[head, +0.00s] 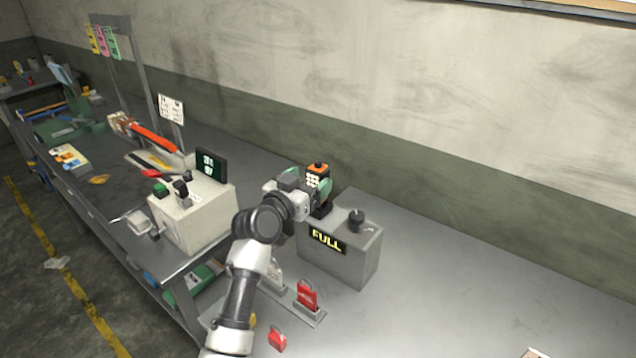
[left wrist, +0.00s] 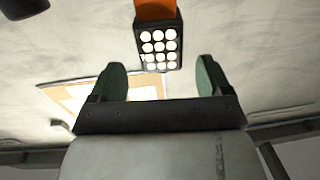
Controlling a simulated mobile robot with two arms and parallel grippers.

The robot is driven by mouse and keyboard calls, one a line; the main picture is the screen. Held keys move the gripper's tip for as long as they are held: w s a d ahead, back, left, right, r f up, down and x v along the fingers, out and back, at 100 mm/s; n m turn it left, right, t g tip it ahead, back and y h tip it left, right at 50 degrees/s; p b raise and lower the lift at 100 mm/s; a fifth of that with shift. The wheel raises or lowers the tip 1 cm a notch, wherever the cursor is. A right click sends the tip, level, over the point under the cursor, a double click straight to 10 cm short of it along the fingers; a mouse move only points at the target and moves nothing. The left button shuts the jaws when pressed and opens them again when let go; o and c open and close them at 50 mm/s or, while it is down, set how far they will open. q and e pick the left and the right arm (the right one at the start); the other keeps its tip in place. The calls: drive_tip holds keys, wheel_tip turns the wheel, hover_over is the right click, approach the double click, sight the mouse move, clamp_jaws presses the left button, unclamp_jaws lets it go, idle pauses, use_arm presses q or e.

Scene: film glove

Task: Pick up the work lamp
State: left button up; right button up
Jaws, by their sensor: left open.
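The work lamp (head: 318,176) has an orange top and a dark face with rows of bright white LEDs. It stands upright at the left part of a grey box marked FULL (head: 338,258). In the left wrist view the lamp (left wrist: 160,46) is ahead of the fingertips, in line with the gap between them. My left gripper (head: 306,184) is beside the lamp in the head view. Its green-tipped fingers (left wrist: 160,78) are spread with nothing between them. The gripper and arm hide part of the lamp's lower side. My right gripper is not in view.
A pale control box (head: 192,217) with a dark display (head: 211,164) stands left of my arm. An orange-handled tool (head: 153,138) lies farther back. The bench's right side is mostly clear, with a wall behind.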

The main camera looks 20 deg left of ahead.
sight(313, 173)
use_arm(q)
drive_tip(key=x, duration=0.1)
drive_tip(key=p+x, duration=0.1)
drive_tip(key=x, duration=0.1)
drive_tip(key=shift+w+r, duration=0.2)
drive_tip(key=shift+r, duration=0.2)
drive_tip(key=shift+w+d+f+p, duration=0.15)
drive_tip(key=shift+w+p, duration=0.15)
drive_tip(key=shift+w, duration=0.35)
drive_tip(key=shift+s, duration=0.1)
drive_tip(key=c, duration=1.1)
